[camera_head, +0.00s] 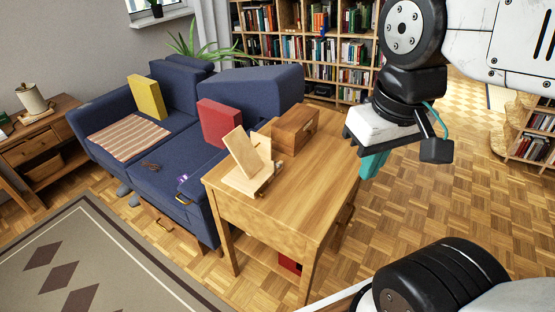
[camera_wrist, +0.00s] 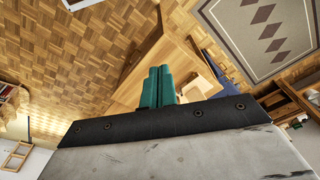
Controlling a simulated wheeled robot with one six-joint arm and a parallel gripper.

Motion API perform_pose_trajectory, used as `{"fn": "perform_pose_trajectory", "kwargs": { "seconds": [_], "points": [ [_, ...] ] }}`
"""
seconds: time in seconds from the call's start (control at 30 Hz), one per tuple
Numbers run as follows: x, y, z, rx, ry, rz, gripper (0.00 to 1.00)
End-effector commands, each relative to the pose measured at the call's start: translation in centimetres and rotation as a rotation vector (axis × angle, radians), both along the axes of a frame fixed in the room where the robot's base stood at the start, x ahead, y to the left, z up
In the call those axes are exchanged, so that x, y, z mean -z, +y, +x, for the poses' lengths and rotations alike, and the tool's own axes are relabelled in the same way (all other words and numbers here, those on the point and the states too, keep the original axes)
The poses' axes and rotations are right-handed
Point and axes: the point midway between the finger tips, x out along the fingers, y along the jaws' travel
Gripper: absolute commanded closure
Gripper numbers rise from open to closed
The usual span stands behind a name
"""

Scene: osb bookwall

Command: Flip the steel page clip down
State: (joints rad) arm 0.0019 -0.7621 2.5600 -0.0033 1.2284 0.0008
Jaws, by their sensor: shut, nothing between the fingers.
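A light wooden book stand (camera_head: 247,162) with a tilted back board stands on the front left part of the wooden side table (camera_head: 310,190). The steel page clip is too small to make out for certain at the stand's lower ledge. My gripper (camera_head: 373,164) is in the air beyond the table's right edge, to the right of the stand and apart from it. In the wrist view its teal fingers (camera_wrist: 157,85) are together with nothing between them. Part of the stand shows just right of the fingers in the wrist view (camera_wrist: 194,88).
A wooden box (camera_head: 294,128) stands on the table behind the stand. A blue sofa (camera_head: 170,130) with yellow and red cushions is to the left. The table's right half is clear. Bookshelves (camera_head: 310,50) line the back wall.

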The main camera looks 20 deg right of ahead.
Motion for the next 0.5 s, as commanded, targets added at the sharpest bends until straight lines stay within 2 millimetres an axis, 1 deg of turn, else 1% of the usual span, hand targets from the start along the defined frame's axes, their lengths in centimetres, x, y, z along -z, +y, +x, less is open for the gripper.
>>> {"fn": "perform_pose_trajectory", "kwargs": {
  "seconds": [0.07,0.17,0.27,0.37,0.4,0.47,0.5],
  "points": [
    [0.0,0.0,0.1,-0.008,0.001,-0.001,1.0],
    [0.1,0.1,1.1,-0.082,0.002,-0.015,1.0],
    [0.5,0.3,3.5,-0.265,0.006,-0.048,1.0],
    [1.3,0.6,7.3,-0.551,0.011,-0.099,1.0],
    [1.9,0.8,9.1,-0.686,0.014,-0.123,1.0],
    [2.9,1.2,11.7,-0.896,0.018,-0.158,1.0],
    [3.7,1.6,13.5,-1.035,0.023,-0.182,1.0]
  ]
}}
